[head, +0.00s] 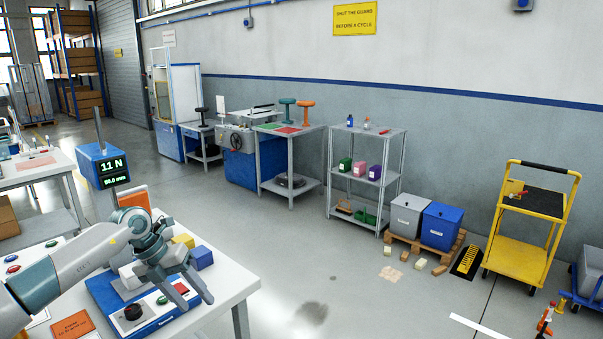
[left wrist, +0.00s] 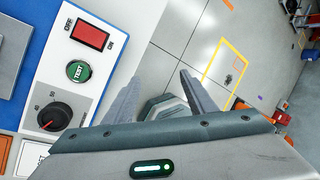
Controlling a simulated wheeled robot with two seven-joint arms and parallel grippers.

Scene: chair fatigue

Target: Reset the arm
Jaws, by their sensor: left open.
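My left gripper (head: 198,304) is open and empty, its fingers pointing down toward the front right corner of the table. It also shows in the left wrist view (left wrist: 157,76), with bare floor beyond its fingers. Beside it is the blue-and-white control panel (head: 152,327) of a test machine. The panel carries a black knob (left wrist: 48,117), a green TEST button (left wrist: 78,71) and a red rocker switch (left wrist: 91,35). The gripper partly covers the panel in the head view. My right gripper is out of view.
Open floor lies to the right. A grey shelf (head: 367,133) and a yellow trolley (head: 516,262) stand along the wall.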

